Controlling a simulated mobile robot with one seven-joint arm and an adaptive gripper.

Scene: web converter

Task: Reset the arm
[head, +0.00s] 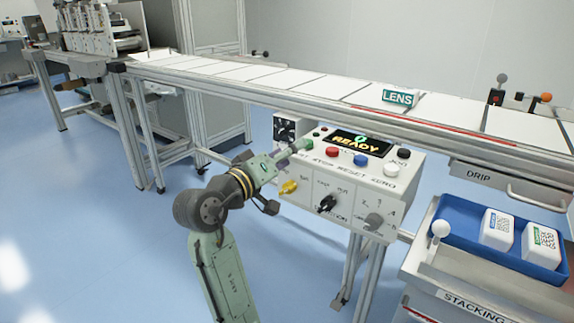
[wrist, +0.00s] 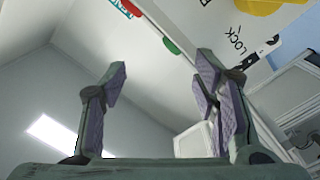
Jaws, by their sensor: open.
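My arm reaches up from the bottom of the head view, with my gripper (head: 300,146) in front of the left part of the white control box (head: 395,178). In the wrist view my gripper (wrist: 160,85) is open, its two fingers well apart with nothing between them. The box's face with the word LOCK and a yellow part (wrist: 262,5) shows beyond the fingers. In the head view the box has a READY display (head: 357,143), a red button (head: 332,152), a blue button (head: 361,160) and a black selector knob (head: 327,204).
A long conveyor table (head: 290,82) runs behind the box, with a LENS tag (head: 398,98) on it. A blue tray (head: 460,222) with two white containers stands at the right, beside a white ball-topped lever (head: 440,229). Blue floor is clear at the left.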

